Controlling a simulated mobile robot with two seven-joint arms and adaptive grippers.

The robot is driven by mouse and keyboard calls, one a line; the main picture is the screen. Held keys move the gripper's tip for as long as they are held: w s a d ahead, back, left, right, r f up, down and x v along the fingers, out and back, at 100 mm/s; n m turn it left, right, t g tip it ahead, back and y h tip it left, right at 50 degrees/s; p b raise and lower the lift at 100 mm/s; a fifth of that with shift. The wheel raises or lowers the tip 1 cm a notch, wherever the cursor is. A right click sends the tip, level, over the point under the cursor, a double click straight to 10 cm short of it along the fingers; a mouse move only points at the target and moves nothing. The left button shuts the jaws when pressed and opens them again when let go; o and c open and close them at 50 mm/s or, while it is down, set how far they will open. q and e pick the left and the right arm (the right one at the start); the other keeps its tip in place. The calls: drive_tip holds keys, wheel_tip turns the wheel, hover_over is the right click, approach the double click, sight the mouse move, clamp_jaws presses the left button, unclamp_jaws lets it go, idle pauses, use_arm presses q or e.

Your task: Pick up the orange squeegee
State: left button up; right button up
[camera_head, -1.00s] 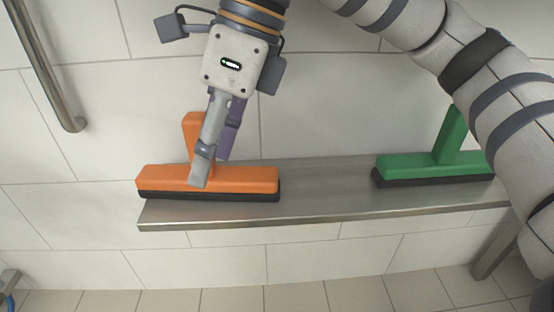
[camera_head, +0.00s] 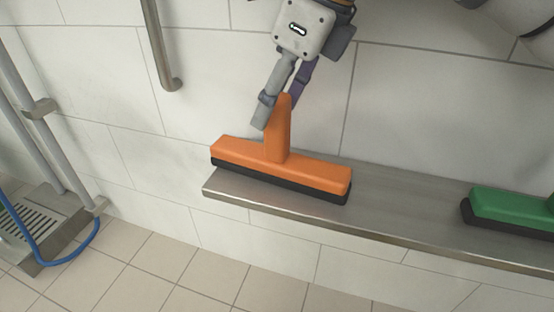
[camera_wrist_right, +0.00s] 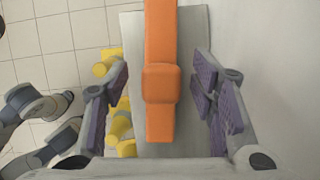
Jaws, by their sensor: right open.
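The orange squeegee (camera_head: 278,150) rests on a metal shelf, its long bar with a dark lower edge lying along the shelf and its handle standing up. My right gripper (camera_head: 279,106) is at the top of the handle, one finger seen on each side. In the right wrist view the squeegee (camera_wrist_right: 160,35) runs down the middle, seen from above. There the fingers of my right gripper (camera_wrist_right: 160,100) are spread wide, with a gap on both sides of the handle. The gripper is open and holds nothing. My left gripper is not in view.
The metal shelf (camera_head: 395,222) runs along a tiled wall. A green squeegee (camera_head: 510,207) lies on it at the right, cut off by the frame. A vertical rail (camera_head: 160,45) is on the wall. A blue hose (camera_head: 62,262) is at the lower left. Several yellow objects (camera_wrist_right: 120,125) show beside the shelf.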

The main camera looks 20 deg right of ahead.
drive_tip(key=x, duration=0.3)
drive_tip(key=shift+w+f, duration=0.1)
drive_tip(key=shift+f, duration=0.25)
clamp_jaws()
drive_tip(key=shift+r, duration=0.15)
drive_tip(key=shift+r, duration=0.6)
wheel_tip(320, 180, up, 2)
drive_tip(key=shift+r+b, duration=0.1)
drive_tip(key=shift+b, duration=0.25)
drive_tip(key=shift+s+a+p, duration=0.4)
drive_tip(key=shift+s+a, duration=0.1)
drive_tip(key=shift+s, duration=0.25)
use_arm(q)
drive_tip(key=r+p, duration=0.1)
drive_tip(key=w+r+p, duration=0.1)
drive_tip(key=p, duration=0.1)
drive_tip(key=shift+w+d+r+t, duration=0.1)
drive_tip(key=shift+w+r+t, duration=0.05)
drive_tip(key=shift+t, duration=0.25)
use_arm(e)
drive_tip(key=s+a, duration=0.9)
drive_tip(key=s, duration=0.4)
drive_tip(key=shift+s, duration=0.25)
